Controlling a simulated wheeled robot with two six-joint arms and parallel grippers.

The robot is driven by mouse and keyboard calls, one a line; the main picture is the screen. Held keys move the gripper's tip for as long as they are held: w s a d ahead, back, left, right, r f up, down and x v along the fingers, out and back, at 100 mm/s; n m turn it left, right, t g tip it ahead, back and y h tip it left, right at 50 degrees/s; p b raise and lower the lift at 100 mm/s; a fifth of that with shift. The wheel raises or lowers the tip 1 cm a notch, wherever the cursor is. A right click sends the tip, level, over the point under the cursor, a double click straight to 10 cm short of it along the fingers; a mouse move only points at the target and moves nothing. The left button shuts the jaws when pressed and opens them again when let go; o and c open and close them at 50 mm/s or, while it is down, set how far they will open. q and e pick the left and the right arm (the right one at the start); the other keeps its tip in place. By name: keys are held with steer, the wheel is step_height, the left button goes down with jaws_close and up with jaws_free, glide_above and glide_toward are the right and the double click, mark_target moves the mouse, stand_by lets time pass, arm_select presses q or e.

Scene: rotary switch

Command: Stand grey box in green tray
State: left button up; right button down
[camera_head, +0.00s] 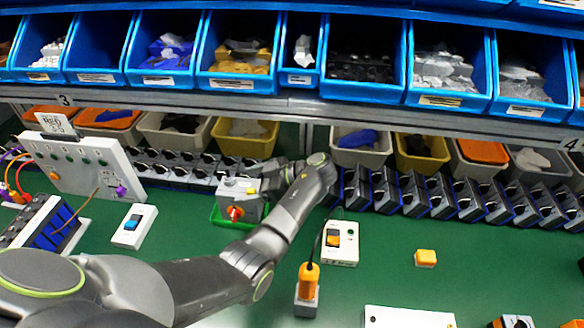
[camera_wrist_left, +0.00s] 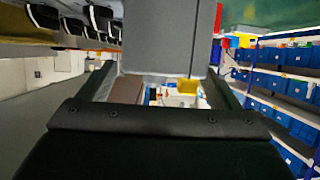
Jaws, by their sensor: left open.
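The grey box (camera_head: 238,202) with a red rotary knob on its front stands upright in or just above the green tray (camera_head: 218,219). The tray's rim shows at its left and below; the contact between box and tray is hidden. My left gripper (camera_head: 262,182) is at the right and upper side of the box, with its jaws open. In the left wrist view, the grey box (camera_wrist_left: 168,35) fills the space between the open fingers (camera_wrist_left: 165,88). Whether a finger touches it I cannot tell. My right gripper is not in view.
Rows of dark switch boxes (camera_head: 445,195) line the bench behind. A white control panel (camera_head: 80,160) and a blue rocker switch (camera_head: 134,225) stand to the left. A white switch box (camera_head: 341,243) and an orange-topped switch (camera_head: 307,288) are to the right. The green bench between is clear.

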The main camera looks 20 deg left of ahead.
arm_select(q)
steer(key=p+v, duration=0.5)
steer(key=v, duration=0.9)
steer(key=shift+p, duration=0.35)
steer(key=shift+r, duration=0.1)
